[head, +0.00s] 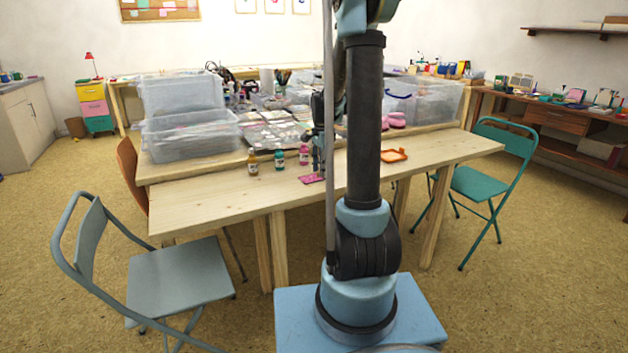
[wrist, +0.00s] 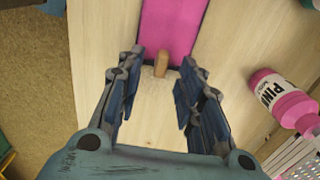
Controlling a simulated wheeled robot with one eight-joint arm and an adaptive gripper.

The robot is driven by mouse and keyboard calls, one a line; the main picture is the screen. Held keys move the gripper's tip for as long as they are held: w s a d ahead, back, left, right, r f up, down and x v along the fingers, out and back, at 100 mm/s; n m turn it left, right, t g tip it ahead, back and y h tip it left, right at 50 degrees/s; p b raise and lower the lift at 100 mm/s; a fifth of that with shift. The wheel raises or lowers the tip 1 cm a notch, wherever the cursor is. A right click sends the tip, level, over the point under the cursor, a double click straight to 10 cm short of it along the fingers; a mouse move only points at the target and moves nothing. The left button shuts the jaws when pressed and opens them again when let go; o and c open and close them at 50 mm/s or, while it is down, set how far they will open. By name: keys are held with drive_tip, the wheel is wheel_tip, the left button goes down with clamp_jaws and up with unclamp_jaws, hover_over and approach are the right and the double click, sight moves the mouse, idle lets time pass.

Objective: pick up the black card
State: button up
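I can make out no black card in either view. A flat pink card-like piece (head: 312,179) lies on the wooden table below my gripper (head: 318,160); it also shows at the top of the wrist view (wrist: 172,28). A small tan rounded piece (wrist: 161,64) sits at the pink piece's near edge, between my fingertips in the picture. I cannot tell whether the fingers touch anything. My arm hides part of the table in the head view.
A pink bottle (wrist: 282,99) lies right of my gripper in the wrist view. Orange (head: 252,164) and teal (head: 279,160) bottles stand left of it in the head view. An orange tray (head: 393,155) lies right. Clear bins (head: 190,137) and clutter fill the back. The front left tabletop is clear.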

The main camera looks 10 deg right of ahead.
drive_tip(key=shift+f, duration=0.3)
drive_tip(key=shift+c, duration=0.5)
clamp_jaws()
drive_tip(key=shift+r, duration=0.15)
